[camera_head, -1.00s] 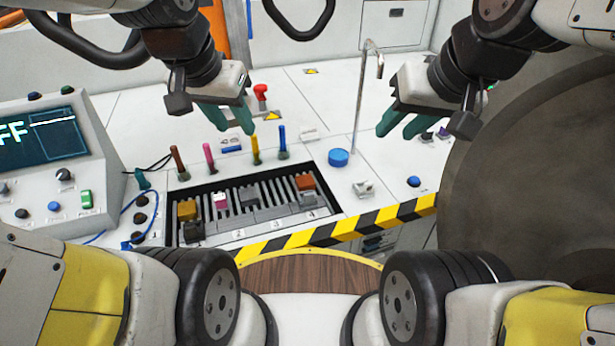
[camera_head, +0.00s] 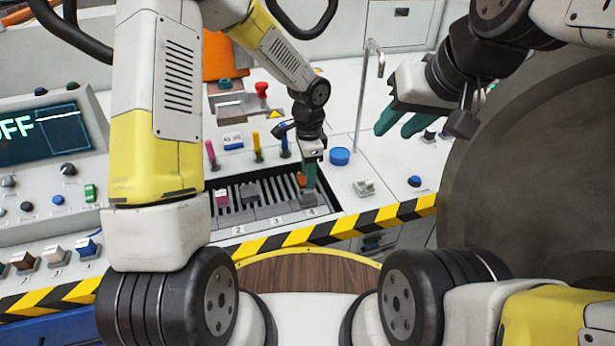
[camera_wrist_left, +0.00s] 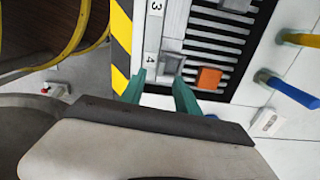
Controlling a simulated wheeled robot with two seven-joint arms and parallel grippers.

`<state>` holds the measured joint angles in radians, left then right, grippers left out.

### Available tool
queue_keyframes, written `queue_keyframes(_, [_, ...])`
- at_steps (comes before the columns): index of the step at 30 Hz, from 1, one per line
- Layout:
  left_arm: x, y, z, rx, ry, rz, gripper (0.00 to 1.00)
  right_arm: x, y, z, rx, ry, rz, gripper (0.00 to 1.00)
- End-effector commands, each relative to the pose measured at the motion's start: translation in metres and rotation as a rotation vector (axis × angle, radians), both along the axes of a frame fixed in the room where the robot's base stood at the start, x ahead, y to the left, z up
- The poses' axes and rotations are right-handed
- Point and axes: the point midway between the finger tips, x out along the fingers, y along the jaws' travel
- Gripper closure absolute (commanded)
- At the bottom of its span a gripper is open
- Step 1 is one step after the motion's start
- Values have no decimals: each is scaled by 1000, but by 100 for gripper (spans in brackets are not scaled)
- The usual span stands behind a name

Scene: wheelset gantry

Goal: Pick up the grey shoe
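A small grey shoe (camera_head: 250,190) sits on the slatted rack (camera_head: 276,188) in the head view, just right of a pink one. In the left wrist view, a grey piece at the top edge (camera_wrist_left: 236,4) is cut off; it may be this shoe. My left gripper (camera_head: 310,190) points down over the rack's right end by label 4, to the right of the grey shoe. Its teal fingers are apart and empty in the left wrist view (camera_wrist_left: 160,88). My right gripper (camera_head: 394,131) hangs over the panel's right side, fingers apart and empty.
An orange block (camera_head: 301,180) lies beside my left fingers, and a pink block (camera_head: 221,197) is farther left. Upright coloured handles stand behind the rack. A thin metal post (camera_head: 365,100) and a blue knob (camera_head: 340,156) are to the right. A striped edge (camera_head: 330,231) runs in front.

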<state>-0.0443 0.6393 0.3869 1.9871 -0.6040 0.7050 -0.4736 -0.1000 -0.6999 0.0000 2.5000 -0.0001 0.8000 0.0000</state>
Motion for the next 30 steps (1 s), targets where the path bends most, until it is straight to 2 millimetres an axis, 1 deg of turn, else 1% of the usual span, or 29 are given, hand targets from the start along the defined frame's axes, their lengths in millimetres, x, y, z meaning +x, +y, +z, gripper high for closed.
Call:
queue_keyframes(8, [0,-1,-31,0,3,-2,62,0,0,0,0,0,0,66])
queue_keyframes(16, [2,-1,-69,0,3,-2,62,0,0,0,0,0,0,66])
queue_keyframes(19, [2,-2,-76,0,2,-1,62,0,0,0,0,0,0,66])
queue_keyframes(26, [3,-1,-76,0,0,0,62,0,0,0,0,0,0,66])
queue_keyframes(29, [3,-1,-76,0,1,0,80,0,0,0,0,0,0,66])
queue_keyframes(30, [3,-1,-76,0,1,0,87,0,0,0,0,0,0,66])
